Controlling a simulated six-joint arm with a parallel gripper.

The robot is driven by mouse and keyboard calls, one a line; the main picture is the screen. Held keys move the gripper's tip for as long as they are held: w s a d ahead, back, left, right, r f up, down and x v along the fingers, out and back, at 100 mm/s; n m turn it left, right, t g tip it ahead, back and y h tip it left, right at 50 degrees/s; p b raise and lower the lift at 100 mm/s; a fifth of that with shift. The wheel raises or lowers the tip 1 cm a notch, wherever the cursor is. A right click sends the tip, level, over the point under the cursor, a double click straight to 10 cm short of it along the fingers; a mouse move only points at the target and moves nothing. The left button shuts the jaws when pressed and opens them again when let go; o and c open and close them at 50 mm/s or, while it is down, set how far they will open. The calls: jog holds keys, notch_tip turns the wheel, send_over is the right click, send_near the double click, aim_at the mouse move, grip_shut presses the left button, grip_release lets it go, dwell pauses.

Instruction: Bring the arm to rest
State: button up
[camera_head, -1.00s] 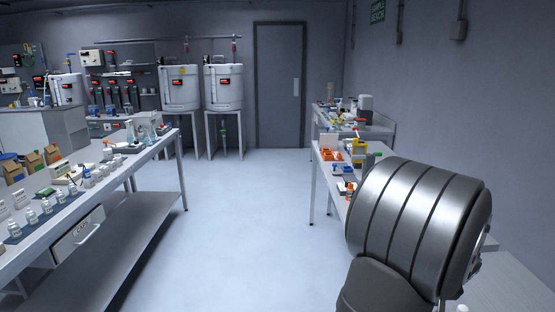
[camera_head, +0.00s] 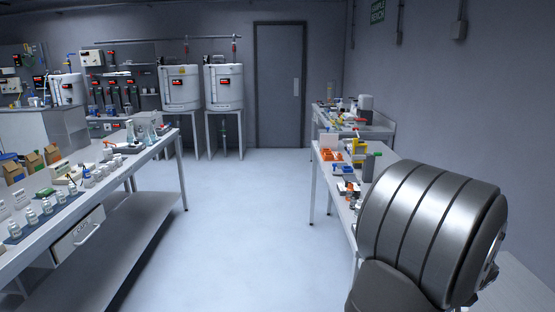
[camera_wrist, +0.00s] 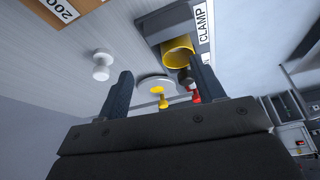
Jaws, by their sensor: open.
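My gripper (camera_wrist: 160,92) shows in the wrist view with its two dark fingers standing wide apart and nothing between them touching either one. Beyond the fingers is a bench top (camera_wrist: 122,32) seen at a tilt. On it are a grey fixture with a yellow ring (camera_wrist: 178,51) beside a CLAMP label (camera_wrist: 203,18), a pale round dish (camera_wrist: 154,83), a small yellow piece (camera_wrist: 158,92) and a white knob-shaped piece (camera_wrist: 101,66). In the head view my arm's large grey joint fills the lower right; the gripper is out of sight there.
A long bench (camera_head: 160,147) with bottles and boxes runs along the left. The right bench (camera_head: 317,168) holds orange trays (camera_head: 356,157) and small equipment, partly behind my arm. The floor (camera_head: 245,220) between is clear. Two tanks (camera_head: 180,88) (camera_head: 224,87) stand at the back near a door (camera_head: 280,85).

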jog(key=s+d+r, duration=0.2)
jog(key=s+r, duration=0.2)
jog(key=s, duration=0.2)
jog(key=w+a+f, duration=0.4)
jog(key=w+a, duration=0.3)
jog(key=a, duration=0.3)
jog(key=w+a+f+n, duration=0.1)
jog(key=w+a+f, duration=0.4)
jog(key=a, duration=0.5)
jog(key=w+a+f, duration=0.5)
jog(key=w+a, duration=0.4)
jog(key=a, duration=0.1)
jog(key=shift+w+a, duration=0.15)
